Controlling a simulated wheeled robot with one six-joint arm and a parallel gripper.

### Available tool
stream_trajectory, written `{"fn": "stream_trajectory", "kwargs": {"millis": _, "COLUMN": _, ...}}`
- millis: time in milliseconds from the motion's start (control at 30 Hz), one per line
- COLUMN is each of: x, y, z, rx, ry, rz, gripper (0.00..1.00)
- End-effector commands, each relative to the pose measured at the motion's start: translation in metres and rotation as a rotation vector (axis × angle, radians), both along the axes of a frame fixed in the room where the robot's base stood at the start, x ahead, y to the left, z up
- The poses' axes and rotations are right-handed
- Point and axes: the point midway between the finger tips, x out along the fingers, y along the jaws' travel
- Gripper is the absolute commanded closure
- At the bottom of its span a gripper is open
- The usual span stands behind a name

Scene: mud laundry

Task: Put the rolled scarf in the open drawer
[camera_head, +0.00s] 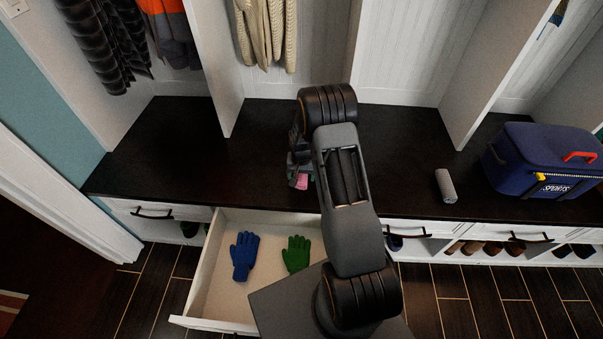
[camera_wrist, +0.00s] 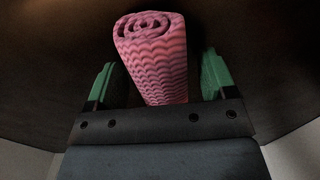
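The rolled scarf (camera_wrist: 152,60) is pink with a wavy pattern and a spiral end. It lies on the dark bench top, and a small pink part of it (camera_head: 301,182) shows beside my arm in the head view. My gripper (camera_wrist: 158,85) is open, with green fingertips on either side of the scarf's near part. A gap shows at the right finger; the left finger is closer to the roll, and contact is unclear. The open drawer (camera_head: 201,270) is below the bench front, left of my arm. It holds a blue glove (camera_head: 244,255) and a green glove (camera_head: 296,253).
A grey roll (camera_head: 445,185) and a blue sports bag (camera_head: 540,160) are on the bench (camera_head: 180,150) to the right. Clothes hang in the cubbies above. White dividers (camera_head: 212,70) stand on the bench. The drawer's left and front floor is bare.

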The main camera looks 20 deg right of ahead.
Motion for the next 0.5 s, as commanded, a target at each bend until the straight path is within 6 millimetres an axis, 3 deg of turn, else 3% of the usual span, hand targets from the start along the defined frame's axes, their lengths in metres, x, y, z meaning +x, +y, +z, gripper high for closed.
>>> {"fn": "stream_trajectory", "kwargs": {"millis": 67, "x": 0.0000, "y": 0.0000, "z": 0.0001, "rx": 0.000, "ry": 0.000, "rz": 0.000, "gripper": 0.30}}
{"fn": "stream_trajectory", "kwargs": {"millis": 500, "x": -0.0001, "y": 0.0000, "z": 0.0002, "rx": 0.000, "ry": 0.000, "rz": 0.000, "gripper": 0.73}}
